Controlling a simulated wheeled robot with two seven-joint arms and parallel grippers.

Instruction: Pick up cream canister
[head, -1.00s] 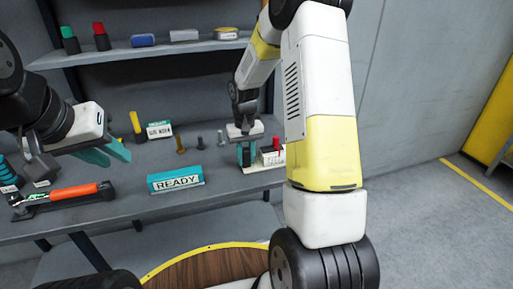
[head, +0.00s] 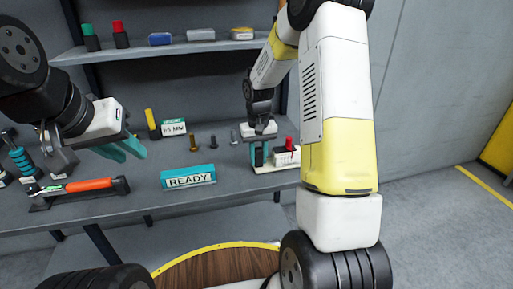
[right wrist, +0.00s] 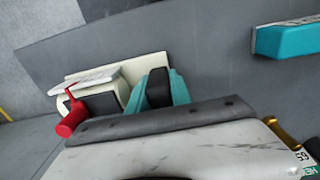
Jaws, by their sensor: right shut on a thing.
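A cream unit (head: 287,157) with a red handle on top and a cream base plate stands at the right end of the bench. It also shows in the right wrist view (right wrist: 104,88), with its red handle at the left. My right gripper (head: 260,154) points down onto this unit's left side. Its teal fingers are shut on a black upright part (right wrist: 158,90) beside the cream box, over the same base plate. Whether the black part is joined to the cream unit is hidden. My left gripper (head: 128,150) is open and empty above the bench at the left.
A teal READY sign (head: 188,177) stands at the bench front. An orange-handled tool (head: 85,186) lies at the left. Small bolts (head: 213,142) and a green-white label block (head: 173,128) stand behind. A shelf (head: 180,49) with several items runs above.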

